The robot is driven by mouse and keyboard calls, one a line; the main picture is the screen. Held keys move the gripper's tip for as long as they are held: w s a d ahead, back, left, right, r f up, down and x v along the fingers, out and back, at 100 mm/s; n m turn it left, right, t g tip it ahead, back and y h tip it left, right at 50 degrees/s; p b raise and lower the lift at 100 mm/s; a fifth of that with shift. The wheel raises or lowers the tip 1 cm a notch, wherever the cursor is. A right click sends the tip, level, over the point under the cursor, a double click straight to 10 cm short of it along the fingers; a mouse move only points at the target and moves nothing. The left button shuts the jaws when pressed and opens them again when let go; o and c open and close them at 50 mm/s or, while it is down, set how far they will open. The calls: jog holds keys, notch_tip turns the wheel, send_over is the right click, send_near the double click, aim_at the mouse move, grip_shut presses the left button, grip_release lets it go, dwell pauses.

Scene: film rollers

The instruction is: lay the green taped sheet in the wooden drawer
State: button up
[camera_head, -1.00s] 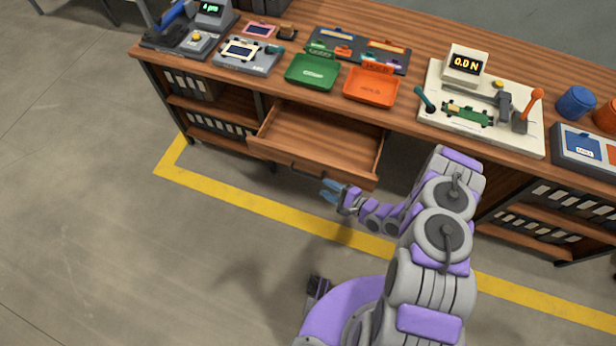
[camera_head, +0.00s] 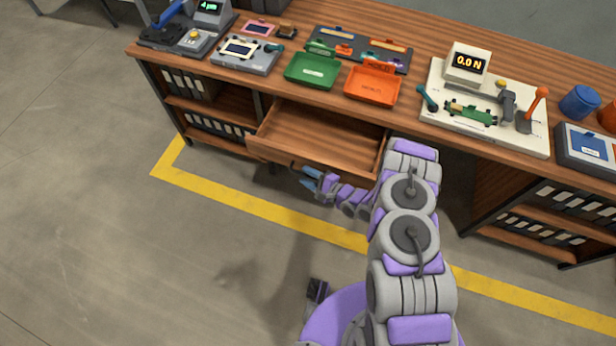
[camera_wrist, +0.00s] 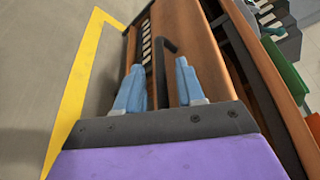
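The wooden drawer (camera_head: 318,139) stands pulled out under the bench and looks empty. Its front also shows in the wrist view (camera_wrist: 188,35). My gripper (camera_head: 307,177) is low in front of the drawer front, at its dark handle (camera_wrist: 161,75). In the wrist view its two blue fingers (camera_wrist: 159,84) are spread apart, with the handle bar between them; I cannot tell whether they touch it. A green piece with a pale part (camera_head: 471,113) lies on the white tester at the right of the bench; it may be the green taped sheet.
A green tray (camera_head: 311,71) and an orange tray (camera_head: 373,86) stand on the bench above the drawer. The white tester (camera_head: 440,93) reads 0.0 N. A blue cup (camera_head: 579,102) is farther right. The floor in front is clear, with a yellow line (camera_head: 250,205).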

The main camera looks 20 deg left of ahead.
jog(key=shift+d+r, duration=0.1)
jog(key=shift+d, duration=0.35)
jog(key=shift+a, duration=0.1)
jog(key=shift+c, duration=1.3)
jog(key=shift+a, duration=0.4)
grip_shut()
jog(key=shift+d, duration=0.1)
